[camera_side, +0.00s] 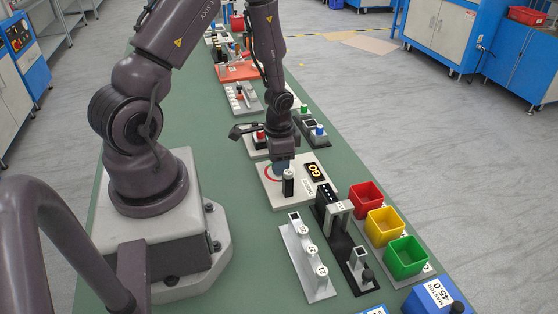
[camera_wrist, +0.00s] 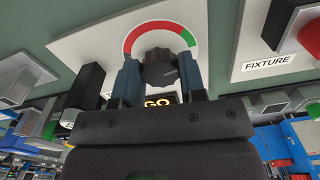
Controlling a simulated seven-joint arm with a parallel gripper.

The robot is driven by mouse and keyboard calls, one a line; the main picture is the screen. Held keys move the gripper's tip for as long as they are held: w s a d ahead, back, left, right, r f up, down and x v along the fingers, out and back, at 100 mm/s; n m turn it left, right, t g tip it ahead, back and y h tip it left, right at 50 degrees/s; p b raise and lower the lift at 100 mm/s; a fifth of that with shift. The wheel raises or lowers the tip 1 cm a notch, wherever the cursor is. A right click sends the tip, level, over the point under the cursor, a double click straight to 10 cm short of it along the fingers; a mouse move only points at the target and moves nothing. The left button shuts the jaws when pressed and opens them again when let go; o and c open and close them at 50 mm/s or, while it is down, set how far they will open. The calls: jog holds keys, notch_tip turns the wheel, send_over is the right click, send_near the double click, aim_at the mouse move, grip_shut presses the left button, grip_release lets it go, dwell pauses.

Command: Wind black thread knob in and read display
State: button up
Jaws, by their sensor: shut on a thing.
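The black thread knob (camera_wrist: 160,68) is ridged and sits in front of a red and green arc (camera_wrist: 128,42) on a white plate (camera_wrist: 95,38). My gripper (camera_wrist: 159,75) has its two blue-grey fingers on either side of the knob, shut on it. In the side view my gripper (camera_side: 282,165) points down over the same plate (camera_side: 270,200), and the knob is hidden there. The black display (camera_side: 315,171) shows amber letters reading GO. It also shows in the wrist view (camera_wrist: 158,101), partly covered by my gripper.
A dark upright post with a pale top (camera_side: 289,184) stands on the plate close to my gripper. Red (camera_side: 366,195), yellow (camera_side: 384,222) and green (camera_side: 406,256) bins stand at the right. A grey rack (camera_side: 298,262) with round parts lies in front.

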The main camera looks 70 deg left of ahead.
jog(key=shift+m, duration=0.6)
jog(key=o, duration=0.9)
jog(key=shift+o, duration=0.2)
notch_tip(320, 180, up, 13)
dwell(0.6)
